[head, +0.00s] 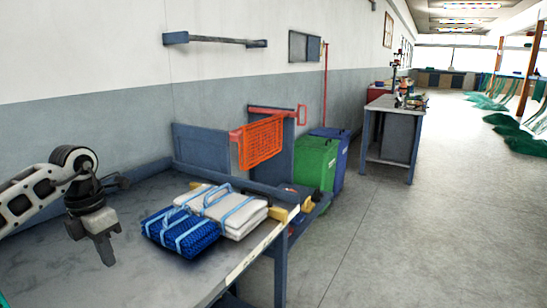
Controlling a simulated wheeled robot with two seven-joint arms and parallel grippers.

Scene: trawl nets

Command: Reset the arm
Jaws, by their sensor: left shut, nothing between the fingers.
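My left gripper (104,248) hangs over the grey workbench (70,270) at the left, pointing down. Its fingers are shut and hold nothing. A blue bundle tied with light blue straps (182,232) lies on the bench to the right of the gripper, apart from it. A white folded bundle with light blue straps (236,212) lies just behind and to the right of the blue one. My right gripper is not in view.
An orange basket (261,142) hangs behind the bench. A green bin (316,162) and a blue bin (341,158) stand beyond it. Another table (395,104) stands farther back. The floor (410,240) at the right is clear, with green nets (505,122) far off.

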